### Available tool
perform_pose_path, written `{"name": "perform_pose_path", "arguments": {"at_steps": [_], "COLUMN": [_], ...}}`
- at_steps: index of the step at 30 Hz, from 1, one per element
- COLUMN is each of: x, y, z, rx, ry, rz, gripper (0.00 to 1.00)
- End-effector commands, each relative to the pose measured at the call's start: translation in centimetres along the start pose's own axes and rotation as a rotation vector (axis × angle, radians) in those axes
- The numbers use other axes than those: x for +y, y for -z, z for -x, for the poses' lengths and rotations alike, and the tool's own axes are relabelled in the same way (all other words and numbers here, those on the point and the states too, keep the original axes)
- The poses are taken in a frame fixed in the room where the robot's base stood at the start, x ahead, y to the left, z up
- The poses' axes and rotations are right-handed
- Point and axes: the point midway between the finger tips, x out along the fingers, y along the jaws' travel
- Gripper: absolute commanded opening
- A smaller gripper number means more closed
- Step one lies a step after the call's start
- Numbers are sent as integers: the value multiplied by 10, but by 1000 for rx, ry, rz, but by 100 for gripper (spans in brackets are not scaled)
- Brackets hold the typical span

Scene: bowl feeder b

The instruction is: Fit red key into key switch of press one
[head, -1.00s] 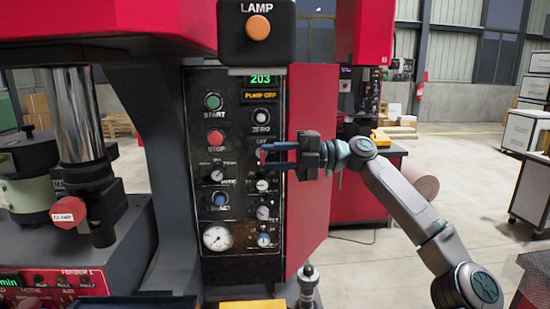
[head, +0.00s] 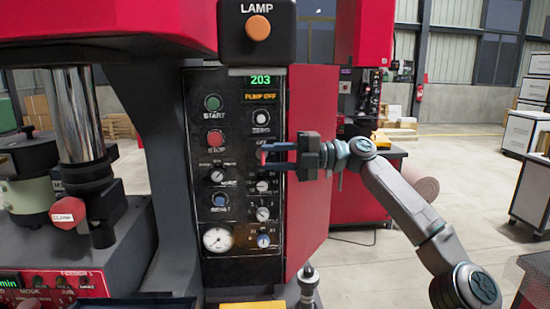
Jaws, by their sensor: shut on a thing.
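The press's black control panel (head: 235,175) stands in the middle of the head view, with buttons, knobs and a gauge. My gripper (head: 272,154) reaches in from the right, level, in front of the panel's right column. It is shut on the red key (head: 263,155), a small red piece showing at the fingertips. The key switch lies behind or close to the fingertips, under the "OFF" marking, and is mostly hidden. I cannot tell whether the key touches the switch or is in it.
The open red panel door (head: 318,110) stands just right of the panel, beside my gripper. An orange lamp button (head: 258,28) is above. The red clamp knob (head: 69,214) is at the left. A green start button (head: 212,102) and red stop button (head: 215,137) sit left of the gripper.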

Motion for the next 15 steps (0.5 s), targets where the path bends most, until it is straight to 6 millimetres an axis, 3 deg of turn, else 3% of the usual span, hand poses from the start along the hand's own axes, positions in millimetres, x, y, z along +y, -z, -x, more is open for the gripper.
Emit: {"name": "perform_pose_path", "arguments": {"at_steps": [15], "x": [1], "y": [-4], "z": [0], "rx": [-1], "ry": [-2], "rz": [0], "gripper": [8]}}
